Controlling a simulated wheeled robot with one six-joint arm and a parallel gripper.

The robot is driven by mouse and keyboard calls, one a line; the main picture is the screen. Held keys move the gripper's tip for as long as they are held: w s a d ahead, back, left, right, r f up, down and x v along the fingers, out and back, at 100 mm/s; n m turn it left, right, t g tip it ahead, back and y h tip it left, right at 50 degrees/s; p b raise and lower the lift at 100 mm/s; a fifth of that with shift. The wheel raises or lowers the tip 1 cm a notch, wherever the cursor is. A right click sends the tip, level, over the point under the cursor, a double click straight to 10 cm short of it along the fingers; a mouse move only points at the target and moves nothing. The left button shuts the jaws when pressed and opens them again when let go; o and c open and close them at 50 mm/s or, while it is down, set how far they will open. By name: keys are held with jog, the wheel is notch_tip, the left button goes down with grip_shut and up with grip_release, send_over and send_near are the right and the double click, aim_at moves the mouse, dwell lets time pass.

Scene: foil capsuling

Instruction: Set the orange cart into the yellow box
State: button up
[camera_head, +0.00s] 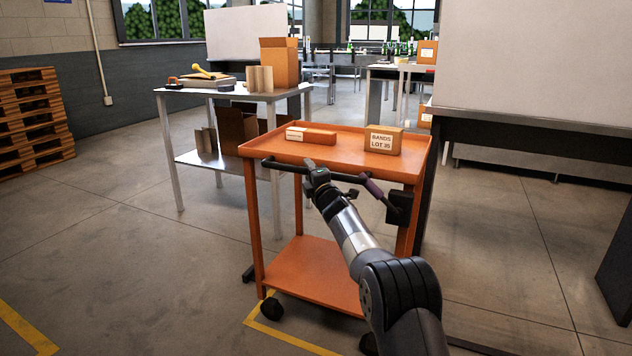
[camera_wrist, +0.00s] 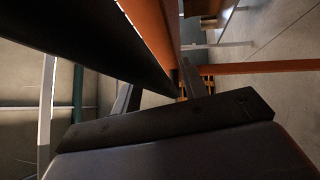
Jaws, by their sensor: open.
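The orange cart (camera_head: 308,272) stands upright in front of me, with a top tray, a lower shelf and dark wheels. Its black handle bar (camera_head: 345,174) runs along the near side of the top tray. My gripper (camera_head: 312,168) is open at the left part of this bar; whether the bar lies between the fingers I cannot tell. In the wrist view my open fingers (camera_wrist: 158,92) show close to a large dark bar and an orange edge. Yellow floor tape (camera_head: 290,330) runs by the cart's near wheels; the full outline of the yellow box is hidden or out of view.
Two cartons (camera_head: 383,140) (camera_head: 311,135) sit on the cart's top tray. A metal table (camera_head: 190,92) with boxes stands behind left. A dark bench with a white panel (camera_head: 540,60) is close on the right. Another yellow tape piece (camera_head: 25,330) lies at lower left, with clear floor between.

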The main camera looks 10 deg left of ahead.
jog(key=b+v, duration=0.1)
jog(key=v, duration=0.9)
jog(key=shift+s, duration=0.3)
jog(key=shift+d, duration=0.15)
jog(key=shift+p+x, duration=0.65)
jog(key=shift+x, duration=4.8)
jog(key=shift+s, duration=0.1)
